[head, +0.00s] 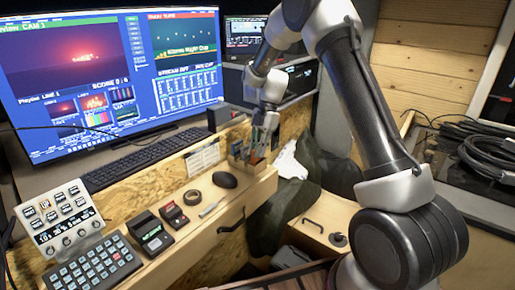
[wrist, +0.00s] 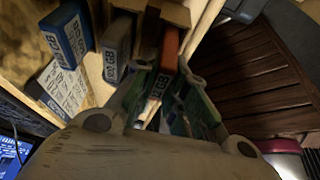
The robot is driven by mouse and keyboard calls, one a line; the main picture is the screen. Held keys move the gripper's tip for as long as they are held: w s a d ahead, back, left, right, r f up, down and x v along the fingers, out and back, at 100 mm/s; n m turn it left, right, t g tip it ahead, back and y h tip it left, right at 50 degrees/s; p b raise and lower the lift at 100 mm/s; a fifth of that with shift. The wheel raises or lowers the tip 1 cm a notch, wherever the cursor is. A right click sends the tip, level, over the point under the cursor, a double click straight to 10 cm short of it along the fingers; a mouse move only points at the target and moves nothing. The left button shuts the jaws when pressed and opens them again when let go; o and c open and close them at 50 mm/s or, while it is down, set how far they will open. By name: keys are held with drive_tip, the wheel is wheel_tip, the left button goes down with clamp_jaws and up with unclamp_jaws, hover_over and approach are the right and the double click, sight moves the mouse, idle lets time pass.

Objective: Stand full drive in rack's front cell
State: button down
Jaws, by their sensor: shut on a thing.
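The rack (head: 236,160) is a small wooden holder on the desk's right part in the head view, with drives standing in it. My gripper (head: 262,140) is over its right part, pointing down. In the wrist view my gripper (wrist: 165,100) has its fingers on either side of an orange drive (wrist: 168,58) with a pale label, and is shut on it. The drive is upright at the rack's wooden wall (wrist: 176,14); its lower end is hidden, so I cannot tell how deep it sits. A grey drive (wrist: 116,48) and a blue drive (wrist: 66,36) stand beside it.
A printed sheet (wrist: 62,88) is near the rack. Left of it on the desk are a mouse (head: 225,180), a tape roll (head: 193,197) and small dark devices (head: 150,232). The monitor (head: 110,75) and keyboard (head: 145,158) stand behind. A dark slatted surface (wrist: 250,75) lies right.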

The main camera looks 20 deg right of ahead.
drive_tip(key=shift+f, duration=0.5)
drive_tip(key=c, duration=1.4)
unclamp_jaws()
drive_tip(key=shift+o, duration=0.2)
